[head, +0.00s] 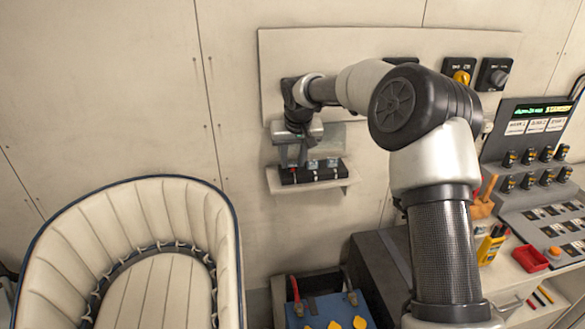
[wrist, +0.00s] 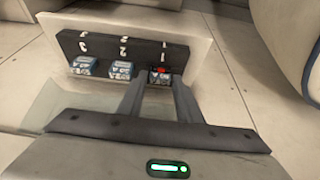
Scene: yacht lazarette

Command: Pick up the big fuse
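A dark fuse block (head: 320,178) sits on a small pale wall shelf. In the wrist view the block (wrist: 100,46) has three numbered positions, each with a fuse. A red-topped fuse (wrist: 160,75) is at position 1. Two blue-and-white fuses, the middle one (wrist: 120,71) and the left one (wrist: 84,66), are at positions 2 and 3. Which is the big fuse is unclear. My gripper (wrist: 159,82) is open, its two fingers on either side of the red-topped fuse with gaps showing. In the head view my gripper (head: 292,160) is at the block's left end.
A cushioned seat (head: 130,230) stands at lower left, a blue box (head: 325,305) below. At right are a control console (head: 540,130), a red tray (head: 530,258) and a yellow tool (head: 490,247).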

